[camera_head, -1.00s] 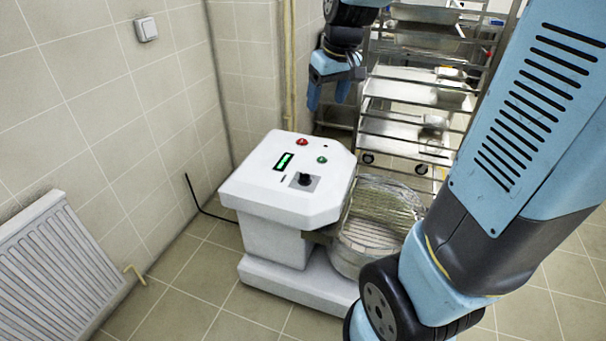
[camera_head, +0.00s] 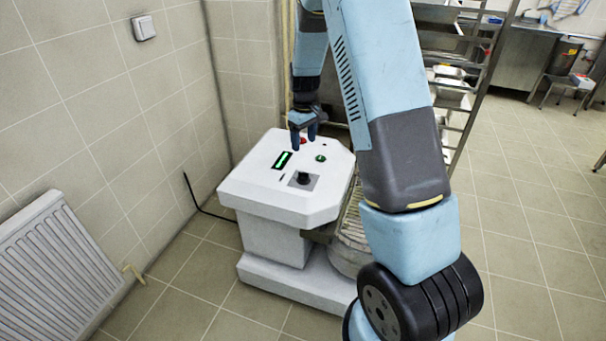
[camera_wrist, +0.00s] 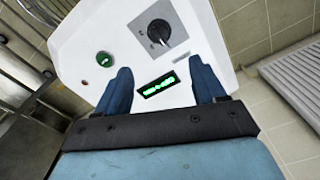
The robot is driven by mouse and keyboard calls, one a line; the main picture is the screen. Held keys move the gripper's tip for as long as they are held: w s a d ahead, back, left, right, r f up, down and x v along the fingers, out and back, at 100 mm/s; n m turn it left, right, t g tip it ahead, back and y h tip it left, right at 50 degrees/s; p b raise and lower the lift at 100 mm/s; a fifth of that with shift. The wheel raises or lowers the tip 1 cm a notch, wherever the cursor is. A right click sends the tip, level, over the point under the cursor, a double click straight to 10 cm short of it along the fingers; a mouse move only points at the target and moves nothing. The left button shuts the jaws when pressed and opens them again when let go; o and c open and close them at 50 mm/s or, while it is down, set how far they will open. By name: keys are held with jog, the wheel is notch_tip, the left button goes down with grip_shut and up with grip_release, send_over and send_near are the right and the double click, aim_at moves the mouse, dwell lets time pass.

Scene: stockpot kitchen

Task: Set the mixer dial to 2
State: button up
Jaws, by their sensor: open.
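The white mixer (camera_head: 250,190) stands on the floor near the corner. On its top panel is a black dial (camera_head: 303,178) on a grey plate, with a green-lit display and buttons beside it. The dial (camera_wrist: 159,31) also shows in the wrist view, at the top, with its marks too small to read. My gripper (camera_head: 303,140) is open and empty above the far part of the panel, behind the dial. In the wrist view its two blue fingers (camera_wrist: 160,80) frame the display (camera_wrist: 160,86), and the dial lies beyond the fingertips.
A wire-guarded bowl (camera_head: 350,230) sits at the mixer's right, partly hidden by my arm. Tiled walls close in on the left, with a radiator (camera_head: 60,265). A rack (camera_head: 465,90) stands behind.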

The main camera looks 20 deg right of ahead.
aim_at(303, 173)
jog(key=f, duration=1.5)
jog(key=shift+w, duration=0.2)
jog(key=shift+r, duration=0.1)
jog(key=c, duration=1.1)
